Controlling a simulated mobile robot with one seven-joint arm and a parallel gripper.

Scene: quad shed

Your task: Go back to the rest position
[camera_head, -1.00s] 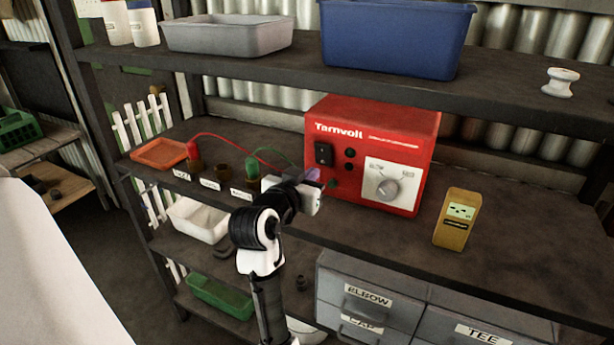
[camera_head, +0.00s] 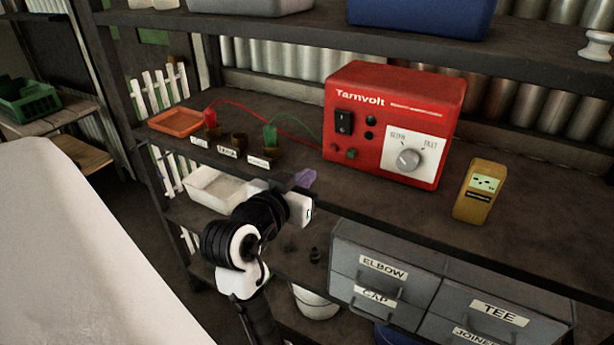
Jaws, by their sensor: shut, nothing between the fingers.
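My gripper (camera_head: 303,180) is at the middle of the frame, at the front edge of the middle shelf, below and left of the red Tarnvolt box. Its tip shows as a small purple patch and a dark part, largely behind my white and black wrist. It is shut, with nothing seen in it. My arm rises from the bottom of the frame. The red Tarnvolt box (camera_head: 385,125) stands upright on the middle shelf, with a black switch and a dial. A red lead and a green lead run from it to a red clip (camera_head: 210,118) and a green clip (camera_head: 270,136).
The clips stand at labelled brown posts on the shelf's left. An orange tray (camera_head: 176,122) lies beside them. A yellow meter (camera_head: 480,190) stands right of the box. Grey drawers (camera_head: 385,270) sit below. A blue bin (camera_head: 420,15) is on the shelf above. A white surface fills the lower left.

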